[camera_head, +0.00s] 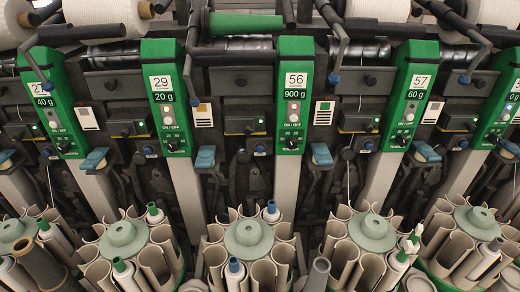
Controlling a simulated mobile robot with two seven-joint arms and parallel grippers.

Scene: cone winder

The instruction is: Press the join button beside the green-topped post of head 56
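The green-topped post (296,75) of head 56 stands upright near the middle. It carries a white "56" label, a black "900 g" label, a pale ON/OFF button (293,108) and a black dial (292,143). A small blue-marked button (260,149) sits low to the left of the post. A blue lever (321,154) sits low to its right. A black box (245,124) with a small light is left of the post. I cannot read which of these is the join button. Neither of my grippers is in view.
Similar green-topped posts stand at head 29 (166,90) and head 57 (412,90). Black arms with blue tips stick out above. Round magazines, one of them below head 56 (249,236), hold several tubes and fill the front.

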